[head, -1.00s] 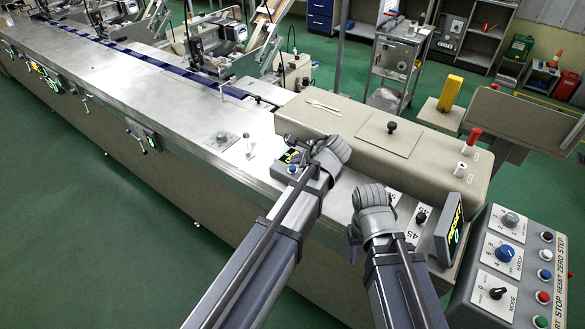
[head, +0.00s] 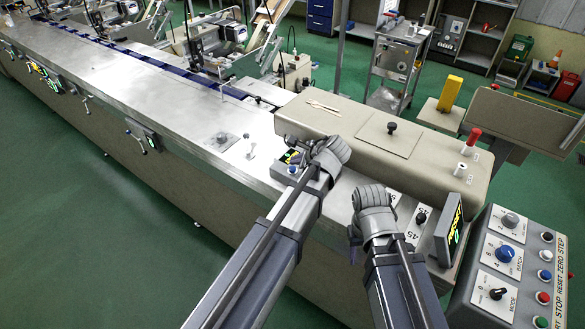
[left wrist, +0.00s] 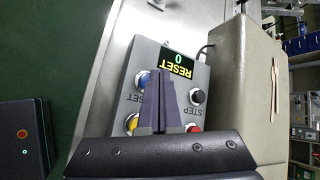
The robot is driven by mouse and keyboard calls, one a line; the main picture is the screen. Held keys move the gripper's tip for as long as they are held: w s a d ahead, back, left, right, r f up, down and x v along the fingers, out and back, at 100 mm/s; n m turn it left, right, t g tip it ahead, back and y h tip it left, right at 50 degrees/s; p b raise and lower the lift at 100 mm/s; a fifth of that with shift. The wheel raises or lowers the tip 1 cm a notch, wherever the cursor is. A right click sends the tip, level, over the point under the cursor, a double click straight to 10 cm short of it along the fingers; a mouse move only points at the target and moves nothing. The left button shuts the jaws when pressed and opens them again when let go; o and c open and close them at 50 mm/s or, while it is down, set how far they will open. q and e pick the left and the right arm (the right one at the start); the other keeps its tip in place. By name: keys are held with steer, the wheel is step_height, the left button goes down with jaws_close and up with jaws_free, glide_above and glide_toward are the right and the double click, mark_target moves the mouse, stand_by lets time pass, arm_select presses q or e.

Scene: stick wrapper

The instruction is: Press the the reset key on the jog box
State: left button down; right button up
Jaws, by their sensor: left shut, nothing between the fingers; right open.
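The jog box (left wrist: 165,60) is a grey box with a lit display (left wrist: 180,68) reading RESET and 0, upside down in the left wrist view. It has a blue key (left wrist: 141,79), a black key (left wrist: 197,96), a yellow key (left wrist: 131,122) and a red key (left wrist: 194,128). A label ending in SET, partly covered, lies between blue and yellow. My left gripper (left wrist: 167,84) is shut and empty over the box, between the key columns; contact cannot be told. In the head view the jog box (head: 279,171) is partly behind my left gripper. My right gripper (head: 357,224) is open over the machine's front.
A tilted display (head: 449,233) is right of my right gripper. A larger control panel (head: 510,262) with knobs and buttons is at the lower right. The steel bench top extends left.

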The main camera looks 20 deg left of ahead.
mark_target(295, 171)
arm_select(q)
steer(key=shift+f, duration=0.15)
stand_by(0.4)
steer(key=shift+f+b, duration=0.3)
steer(key=shift+b, duration=0.1)
steer(key=shift+f+b, duration=0.45)
steer(key=shift+b, duration=0.05)
stand_by(0.5)
steer(key=shift+r, duration=0.15)
stand_by(0.3)
steer(key=shift+r+p, duration=0.75)
steer(key=shift+p, duration=0.2)
step_height(295, 171, up, 5)
steer(key=p, duration=0.5)
